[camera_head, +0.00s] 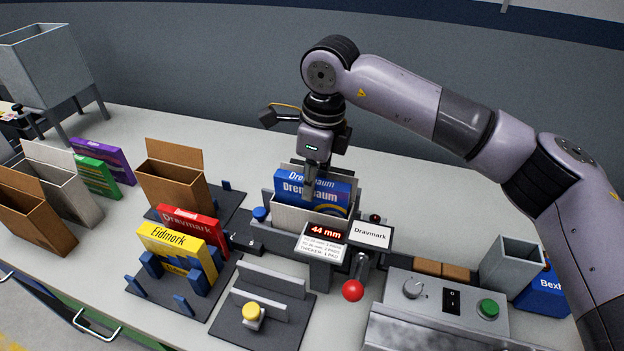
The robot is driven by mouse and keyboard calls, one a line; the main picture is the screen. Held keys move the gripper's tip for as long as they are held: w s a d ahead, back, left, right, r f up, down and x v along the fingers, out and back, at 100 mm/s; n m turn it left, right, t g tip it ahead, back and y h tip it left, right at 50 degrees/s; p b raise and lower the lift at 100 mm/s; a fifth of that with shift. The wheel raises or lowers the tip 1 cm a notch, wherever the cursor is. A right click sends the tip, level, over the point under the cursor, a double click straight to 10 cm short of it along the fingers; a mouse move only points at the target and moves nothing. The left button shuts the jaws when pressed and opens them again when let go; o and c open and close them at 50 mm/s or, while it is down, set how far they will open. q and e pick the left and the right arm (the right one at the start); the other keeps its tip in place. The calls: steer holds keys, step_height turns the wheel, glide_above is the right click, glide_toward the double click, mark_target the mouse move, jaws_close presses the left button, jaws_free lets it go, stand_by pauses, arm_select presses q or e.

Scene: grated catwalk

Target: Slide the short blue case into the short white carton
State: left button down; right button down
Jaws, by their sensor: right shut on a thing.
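The blue case (335,197) stands upright near the middle of the bench, with white lettering on its top and front. My right gripper (308,187) comes down from above and is shut on it. The lower part of the case is hidden behind the pale front wall of the short white carton (290,218), which sits in a fixture, so the case is at least partly inside its mouth. How deep it reaches is hidden. My left gripper is not in view.
Another white open carton (75,195) stands at left among brown cartons (172,190). Red (190,228) and yellow (180,250) cases stand in a blue-pegged rack. A display (326,232), red-knobbed lever (352,290) and button panel (445,300) crowd the front. The back right bench is clear.

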steer(key=shift+f+b, duration=0.6)
steer(key=shift+f, duration=0.25)
steer(key=c, duration=1.4)
jaws_free()
steer(key=shift+o, duration=0.2)
steer(key=shift+r, duration=0.15)
steer(key=shift+r+p, duration=1.75)
steer(key=shift+r, duration=1.65)
